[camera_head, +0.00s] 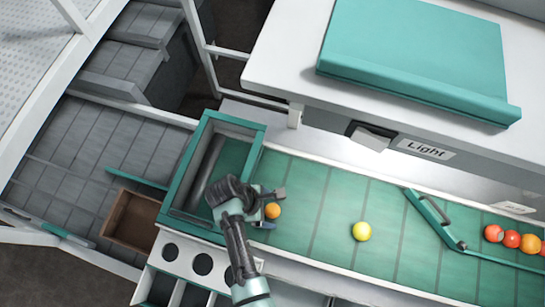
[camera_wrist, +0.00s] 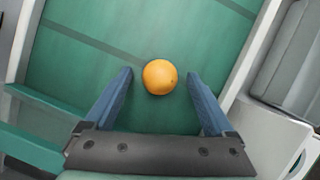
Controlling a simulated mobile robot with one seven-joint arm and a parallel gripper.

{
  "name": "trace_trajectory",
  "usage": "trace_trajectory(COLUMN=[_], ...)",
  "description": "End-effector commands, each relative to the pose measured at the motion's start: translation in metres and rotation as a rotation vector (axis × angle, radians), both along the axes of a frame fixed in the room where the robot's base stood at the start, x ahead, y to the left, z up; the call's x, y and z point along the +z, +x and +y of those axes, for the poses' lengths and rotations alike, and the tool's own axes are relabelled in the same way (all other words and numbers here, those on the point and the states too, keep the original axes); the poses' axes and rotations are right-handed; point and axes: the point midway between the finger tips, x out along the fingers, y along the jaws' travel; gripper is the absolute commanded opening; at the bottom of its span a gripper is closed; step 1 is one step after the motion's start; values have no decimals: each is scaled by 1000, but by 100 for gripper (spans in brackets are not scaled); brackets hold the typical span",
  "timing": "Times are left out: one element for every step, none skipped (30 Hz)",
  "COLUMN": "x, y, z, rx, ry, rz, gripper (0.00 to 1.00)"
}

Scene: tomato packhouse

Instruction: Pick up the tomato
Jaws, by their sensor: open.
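An orange tomato (camera_head: 272,211) lies on the green belt (camera_head: 320,220), close to the green-framed box at the belt's left end. In the wrist view the tomato (camera_wrist: 160,77) sits between the tips of my gripper's two blue fingers (camera_wrist: 163,82), with a gap on each side. My gripper (camera_head: 270,208) is open and empty, and neither finger appears to touch the tomato. A yellow tomato (camera_head: 362,231) lies further right on the belt. Several red and orange tomatoes (camera_head: 511,239) sit in a row at the far right, beyond a green gate arm.
The green-framed box (camera_head: 253,148) stands left of my gripper. The green gate arm (camera_head: 434,216) crosses the belt at right. A brown bin (camera_head: 130,220) is at left. A white shelf with a "Light" label (camera_head: 422,149) overhangs the belt's back. The belt between the two nearer tomatoes is clear.

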Motion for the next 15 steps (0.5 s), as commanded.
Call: trace_trajectory(x=[0,0,0,0,0,0,0,0,1,1,1,1,1,1,1], y=[0,0,0,0,0,0,0,0,0,0,0,0,0,0,0], z=[0,0,0,0,0,0,0,0,0,0,0,0,0,0,0], rx=[0,-1,0,-1,-1,0,0,0,0,0,0,0,0,0,0], ry=[0,0,0,0,0,0,0,0,0,0,0,0,0,0,0], rz=[0,0,0,0,0,0,0,0,0,0,0,0,0,0,0], gripper=[89,89,85,80,74,67,62,56,49,44,38,31,26,26,26])
